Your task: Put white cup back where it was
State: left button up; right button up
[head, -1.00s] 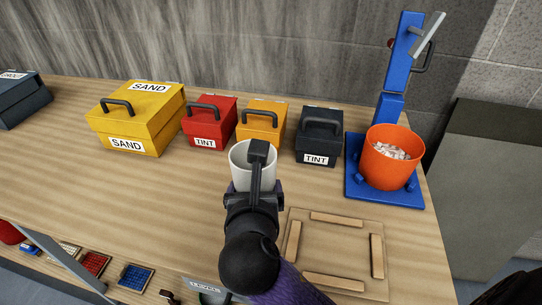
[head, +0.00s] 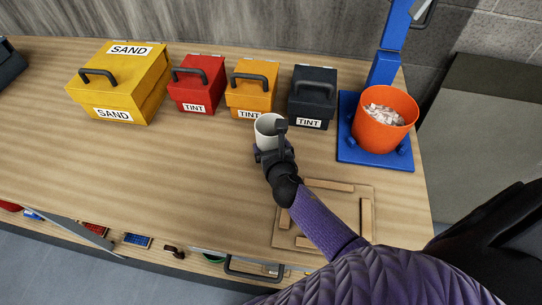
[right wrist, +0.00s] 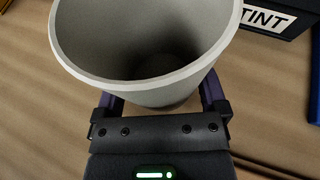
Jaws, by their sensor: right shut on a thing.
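The white cup (head: 266,132) is upright in front of the orange and dark tint boxes. My right gripper (head: 271,152) is shut on it from the near side. In the right wrist view the cup (right wrist: 150,85) stands between the two fingers of the gripper (right wrist: 160,103), and its inside looks empty. Its base is mostly hidden, so I cannot tell whether it touches the table. My left gripper is not in view.
Behind the cup stand a yellow sand box (head: 121,90), a red tint box (head: 197,88), an orange tint box (head: 249,100) and a dark tint box (head: 312,105). An orange bucket (head: 381,125) is at right. A wooden frame (head: 368,215) lies nearer. The table's left middle (head: 150,175) is clear.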

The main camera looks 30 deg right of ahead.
notch_tip(320, 180, down, 3)
jog(key=shift+r+b, duration=0.2)
jog(key=shift+b, duration=0.35)
jog(key=shift+r, duration=0.25)
jog(key=shift+f, duration=0.2)
jog(key=o, duration=1.1)
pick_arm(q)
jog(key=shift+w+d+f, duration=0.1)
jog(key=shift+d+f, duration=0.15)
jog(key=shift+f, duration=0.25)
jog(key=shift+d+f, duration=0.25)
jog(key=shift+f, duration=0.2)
pick_arm(e)
jog(key=shift+o, duration=0.2)
